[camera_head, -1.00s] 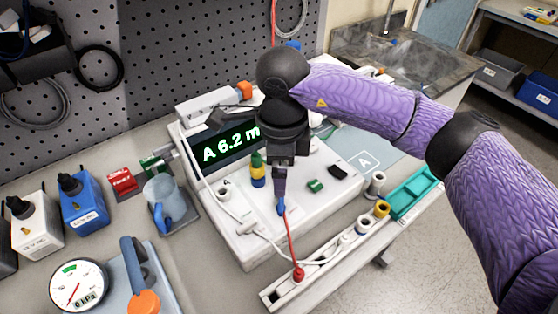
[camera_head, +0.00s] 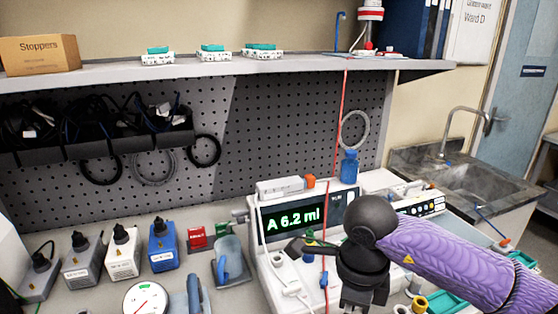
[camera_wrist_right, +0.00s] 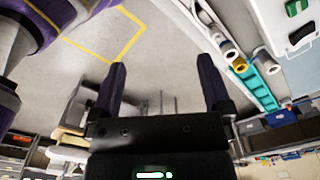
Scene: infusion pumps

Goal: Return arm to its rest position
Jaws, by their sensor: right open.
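My right arm comes in from the right in the head view, purple with black joints. Its gripper (camera_head: 362,298) hangs down at the bottom edge, in front of the infusion pump (camera_head: 262,262), and its fingertips are cut off there. In the right wrist view the two fingers of the right gripper (camera_wrist_right: 163,80) stand wide apart with nothing between them. The pump's display (camera_head: 295,216) reads "A 6.2 ml". A red line (camera_head: 340,130) runs from the shelf down past the display to the pump. My left gripper is not in view.
A shelf (camera_head: 300,66) crosses above the pegboard (camera_head: 285,120). A blue power box (camera_head: 162,247), a white one (camera_head: 122,253) and a pressure gauge (camera_head: 146,299) stand to the left. A sink (camera_head: 455,168) lies at the right. A teal tray (camera_wrist_right: 264,92) shows in the wrist view.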

